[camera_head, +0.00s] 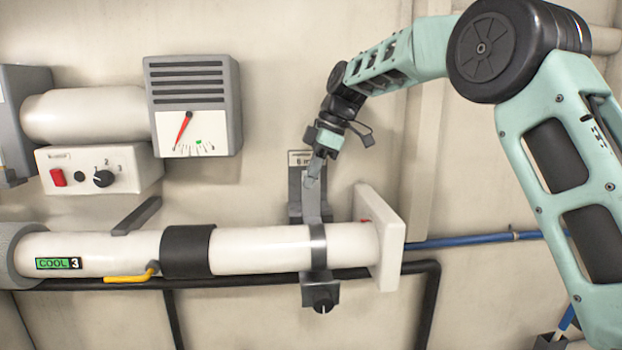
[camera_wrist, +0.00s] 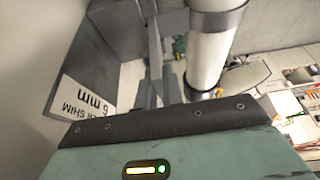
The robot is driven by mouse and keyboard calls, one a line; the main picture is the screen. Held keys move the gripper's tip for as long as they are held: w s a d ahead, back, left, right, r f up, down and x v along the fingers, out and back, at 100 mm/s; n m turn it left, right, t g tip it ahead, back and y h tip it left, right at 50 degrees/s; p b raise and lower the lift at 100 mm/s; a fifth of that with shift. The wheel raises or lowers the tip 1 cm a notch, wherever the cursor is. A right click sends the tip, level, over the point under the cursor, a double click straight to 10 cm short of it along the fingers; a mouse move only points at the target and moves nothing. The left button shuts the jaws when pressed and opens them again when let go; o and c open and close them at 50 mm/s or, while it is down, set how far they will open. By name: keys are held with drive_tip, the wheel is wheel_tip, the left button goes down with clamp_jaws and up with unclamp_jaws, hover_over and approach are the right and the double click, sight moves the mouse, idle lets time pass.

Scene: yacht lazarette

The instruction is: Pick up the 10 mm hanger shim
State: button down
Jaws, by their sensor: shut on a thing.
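No part marked 10 mm is readable in either view. My gripper (camera_head: 316,168) is at the upper end of the grey pipe hanger (camera_head: 312,205), beside the wall. Its fingers (camera_wrist: 160,82) look shut on an upright grey strip (camera_wrist: 152,30) of the hanger. I cannot tell whether this strip is a shim or the hanger's own strap. A white label (camera_wrist: 85,105) beside it reads "...ER SHIM 6 mm" in the wrist view. In the head view the label (camera_head: 299,158) is partly hidden behind my gripper.
The white pipe (camera_head: 265,248) marked "COOL 3" runs through the hanger to a white flange (camera_head: 390,240). A dark knob (camera_head: 323,302) sits below the hanger. A gauge box (camera_head: 195,105) and a switch box (camera_head: 98,170) are at left. Black and blue lines run behind.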

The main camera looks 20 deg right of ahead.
drive_tip(key=shift+r, duration=2.45)
drive_tip(key=s+a+b, duration=0.2)
drive_tip(key=s+b, duration=0.7)
drive_tip(key=s, duration=0.3)
drive_tip(key=shift+s+a+b, duration=0.25)
drive_tip(key=shift+s+b, duration=0.05)
drive_tip(key=shift+s, duration=0.1)
